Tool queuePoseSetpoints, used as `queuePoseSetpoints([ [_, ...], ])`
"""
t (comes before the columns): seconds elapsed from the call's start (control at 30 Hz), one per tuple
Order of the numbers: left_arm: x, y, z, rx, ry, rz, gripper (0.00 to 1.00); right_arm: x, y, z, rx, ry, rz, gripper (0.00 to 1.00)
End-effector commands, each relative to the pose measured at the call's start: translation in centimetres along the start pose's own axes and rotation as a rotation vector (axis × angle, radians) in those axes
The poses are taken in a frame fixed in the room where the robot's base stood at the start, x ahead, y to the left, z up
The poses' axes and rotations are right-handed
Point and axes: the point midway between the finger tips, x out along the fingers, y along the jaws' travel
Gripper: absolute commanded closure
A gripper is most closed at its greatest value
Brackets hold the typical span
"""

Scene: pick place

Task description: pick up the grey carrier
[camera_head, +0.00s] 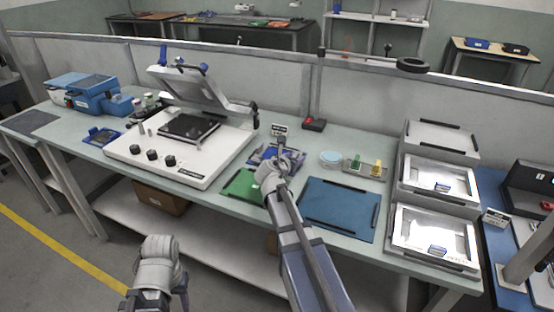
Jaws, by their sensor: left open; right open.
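My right gripper (284,150) is at the middle of the bench, over a small blue-purple tray (256,157). Its jaws are open, but the wrist and fingers cover part of what lies under them. A small grey piece with yellow and green parts on it, perhaps the grey carrier (350,168), lies on the bench to the right of this gripper, apart from it. I cannot tell for sure which thing is the carrier. Of my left arm only a pale joint shows at the lower left, in front of the bench; its fingers are not seen.
A white printer with a raised lid (190,88) fills the bench's left side. A green mat (243,186) and a blue mat (338,208) lie near the front edge. Grey bins (436,252) stand at the right. A round light-blue dish (330,157) lies beside the grey piece.

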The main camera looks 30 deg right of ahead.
Motion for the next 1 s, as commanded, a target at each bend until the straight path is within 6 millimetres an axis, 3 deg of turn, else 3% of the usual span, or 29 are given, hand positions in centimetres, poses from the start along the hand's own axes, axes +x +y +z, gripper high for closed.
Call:
queuePoseSetpoints([
  [0.17, -0.06, -0.01, 0.00, 0.000, 0.000, 0.000, 0.53, -0.05, -0.04, 0.04, 0.000, 0.000, 0.000, 0.47],
  [0.63, -0.06, -0.01, 0.01, 0.000, 0.000, 0.000, 0.53, -0.07, -0.19, 0.01, 0.000, 0.001, -0.004, 1.00],
  [1.0, -0.05, -0.01, 0.00, 0.000, 0.000, 0.000, 0.53, -0.08, -0.39, -0.02, 0.000, 0.002, -0.008, 1.00],
])
